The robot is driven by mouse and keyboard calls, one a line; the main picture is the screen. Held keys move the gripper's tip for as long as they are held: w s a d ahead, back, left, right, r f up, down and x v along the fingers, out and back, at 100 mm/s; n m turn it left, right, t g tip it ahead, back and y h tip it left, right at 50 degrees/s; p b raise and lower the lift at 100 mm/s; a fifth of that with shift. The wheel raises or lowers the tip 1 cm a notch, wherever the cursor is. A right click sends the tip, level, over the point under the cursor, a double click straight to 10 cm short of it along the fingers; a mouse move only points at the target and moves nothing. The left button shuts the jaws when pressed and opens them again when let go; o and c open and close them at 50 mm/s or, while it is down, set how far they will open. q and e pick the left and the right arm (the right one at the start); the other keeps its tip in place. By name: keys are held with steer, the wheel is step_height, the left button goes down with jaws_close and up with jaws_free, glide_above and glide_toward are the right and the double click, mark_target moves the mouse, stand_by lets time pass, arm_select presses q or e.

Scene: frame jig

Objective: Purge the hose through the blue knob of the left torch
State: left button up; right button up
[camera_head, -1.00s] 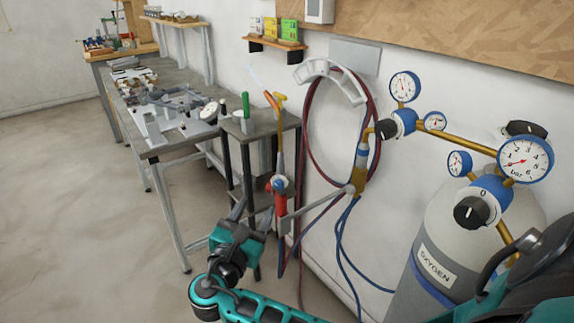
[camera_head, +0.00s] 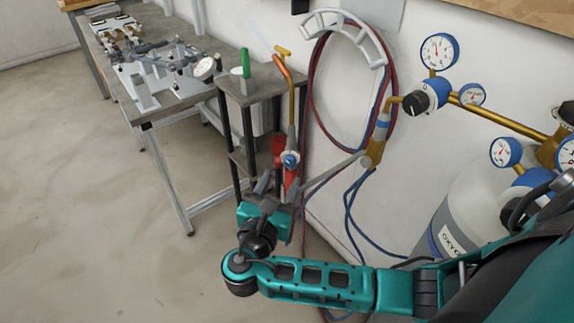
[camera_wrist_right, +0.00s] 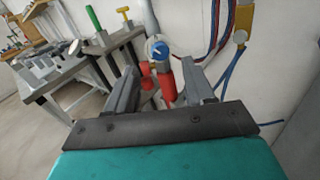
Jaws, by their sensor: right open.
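The torch hangs upright in front of the small stand, with a copper tip (camera_head: 282,66), a brass tube and a red handle (camera_head: 291,180). Its blue knob (camera_head: 290,158) faces me; the knob also shows in the right wrist view (camera_wrist_right: 157,48). A faint pale-blue streak (camera_head: 259,36) leads up-left from the tip. My right gripper (camera_head: 277,186) is open and empty, just below the knob in the head view. In the right wrist view the knob lies beyond and between the open fingers (camera_wrist_right: 162,88), apart from them. My left gripper is out of view.
A grey arm with a brass fitting (camera_head: 374,152) reaches toward the torch. Red and blue hoses (camera_head: 312,95) hang on a wall bracket. An oxygen cylinder (camera_head: 462,215) with gauges stands right. The stand (camera_head: 262,88) bears a green-handled tool (camera_head: 245,62). A workbench (camera_head: 150,118) is left.

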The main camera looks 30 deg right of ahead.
mark_target(289, 163)
steer(key=x, duration=0.5)
steer(key=shift+w+d, duration=0.25)
steer(key=shift+d, duration=0.05)
steer(key=shift+c, duration=0.4)
jaws_close()
